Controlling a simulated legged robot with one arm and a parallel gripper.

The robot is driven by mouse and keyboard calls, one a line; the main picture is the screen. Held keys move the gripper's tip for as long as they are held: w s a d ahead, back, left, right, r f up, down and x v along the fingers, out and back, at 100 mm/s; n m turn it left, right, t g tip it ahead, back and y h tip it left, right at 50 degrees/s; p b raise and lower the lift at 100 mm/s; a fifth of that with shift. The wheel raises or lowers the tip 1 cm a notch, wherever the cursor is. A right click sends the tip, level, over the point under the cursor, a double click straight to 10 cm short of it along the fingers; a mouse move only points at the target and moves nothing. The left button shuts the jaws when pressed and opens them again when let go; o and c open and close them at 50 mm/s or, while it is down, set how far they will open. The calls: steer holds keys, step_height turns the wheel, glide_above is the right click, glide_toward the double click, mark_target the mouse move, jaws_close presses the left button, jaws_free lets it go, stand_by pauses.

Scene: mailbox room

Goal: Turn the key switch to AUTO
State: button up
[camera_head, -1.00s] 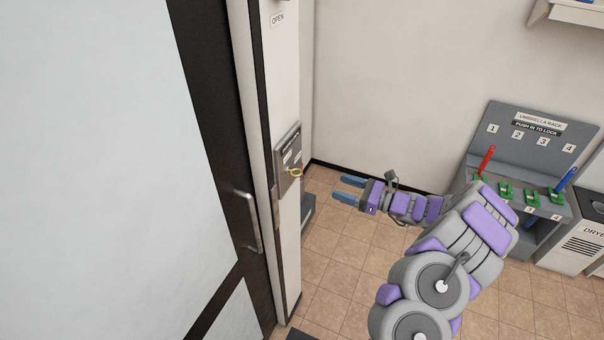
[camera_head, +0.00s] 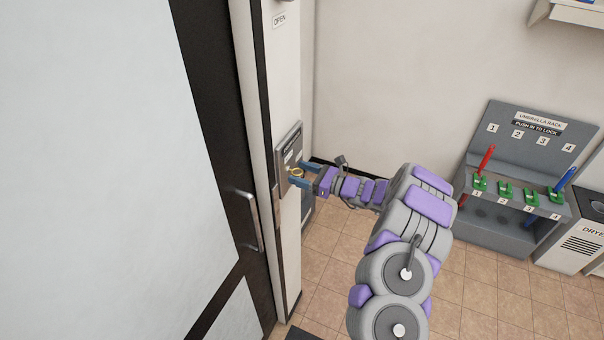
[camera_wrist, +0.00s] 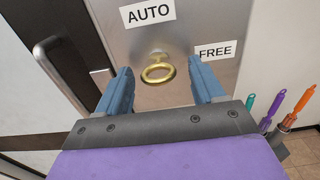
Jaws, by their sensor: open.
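The key switch is a metal plate (camera_head: 287,158) on the white post beside the door. In the wrist view the plate (camera_wrist: 185,45) carries an AUTO label (camera_wrist: 148,13) above and to the left of the key, and a FREE label (camera_wrist: 215,50) to the right. The gold ring-shaped key (camera_wrist: 158,73) sticks out of the plate; it also shows in the head view (camera_head: 297,171). My gripper (camera_head: 300,174) is open, with one blue finger on each side of the key ring. In the wrist view there is a gap between the ring and both fingers (camera_wrist: 162,88).
A dark-framed door with a metal handle (camera_head: 249,221) stands left of the post. Tiled floor between is clear.

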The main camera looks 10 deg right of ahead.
steer(key=c, duration=1.1)
steer(key=shift+o, duration=0.2)
steer(key=shift+n+b, duration=0.4)
steer(key=shift+b, duration=0.4)
steer(key=n+b, duration=0.3)
steer(key=b, duration=0.1)
steer(key=shift+f+b, duration=0.15)
steer(key=shift+b, duration=0.2)
steer(key=n+b, duration=0.5)
steer(key=b, duration=0.2)
steer(key=shift+n+b, duration=0.3)
steer(key=n+b, duration=0.5)
steer(key=b, duration=0.2)
steer(key=shift+f, duration=0.1)
steer(key=n+b, duration=0.3)
steer(key=b, duration=0.1)
steer(key=shift+n+b, duration=0.4)
steer(key=shift+b, duration=0.05)
